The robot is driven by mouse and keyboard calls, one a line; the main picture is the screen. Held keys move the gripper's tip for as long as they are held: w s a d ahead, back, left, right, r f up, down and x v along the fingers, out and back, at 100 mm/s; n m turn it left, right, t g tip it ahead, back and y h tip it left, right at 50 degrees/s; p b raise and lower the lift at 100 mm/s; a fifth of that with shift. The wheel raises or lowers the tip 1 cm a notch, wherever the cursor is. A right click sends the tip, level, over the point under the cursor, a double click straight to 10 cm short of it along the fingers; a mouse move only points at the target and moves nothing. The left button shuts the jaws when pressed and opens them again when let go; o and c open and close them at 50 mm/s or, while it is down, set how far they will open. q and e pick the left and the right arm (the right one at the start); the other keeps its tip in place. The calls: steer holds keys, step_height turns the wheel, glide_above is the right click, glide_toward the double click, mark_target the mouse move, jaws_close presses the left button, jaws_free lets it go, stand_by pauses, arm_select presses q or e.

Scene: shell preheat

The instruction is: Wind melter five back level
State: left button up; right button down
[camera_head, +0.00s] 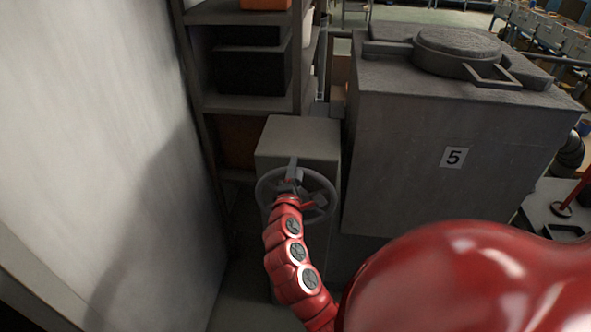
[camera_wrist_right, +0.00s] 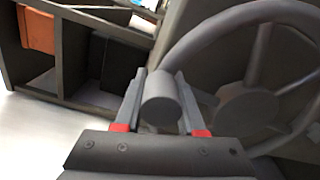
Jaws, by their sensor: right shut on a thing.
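Melter five (camera_head: 400,150) is a large grey block with a "5" label (camera_head: 454,157) on its front and a round lid (camera_head: 457,45) on top. It looks upright. A grey handwheel (camera_head: 327,187) is mounted on a grey pedestal (camera_head: 298,135) just left of the melter. The wheel rim (camera_wrist_right: 180,45) also shows large in the right wrist view. My right gripper (camera_head: 291,178) is at the wheel. In the wrist view my right gripper (camera_wrist_right: 160,95) is shut on the wheel's cylindrical handle (camera_wrist_right: 160,98), one finger on each side. My left gripper is not in view.
A dark shelf unit (camera_head: 245,104) with black and orange bins stands behind the pedestal. A pale wall panel (camera_head: 90,130) closes off the left side. A low table (camera_head: 560,195) with a red item is right of the melter.

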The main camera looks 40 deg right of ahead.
steer(key=c, duration=0.5)
jaws_free()
steer(key=shift+r, duration=0.25)
steer(key=shift+f, duration=0.1)
steer(key=shift+s+a, duration=0.1)
steer(key=shift+s+a+f, duration=0.1)
steer(key=shift+s+a, duration=0.1)
steer(key=p+v, duration=0.1)
steer(key=v, duration=1.5)
steer(key=shift+s+a+p, duration=0.15)
steer(key=shift+a+p, duration=0.15)
steer(key=shift+p, duration=0.05)
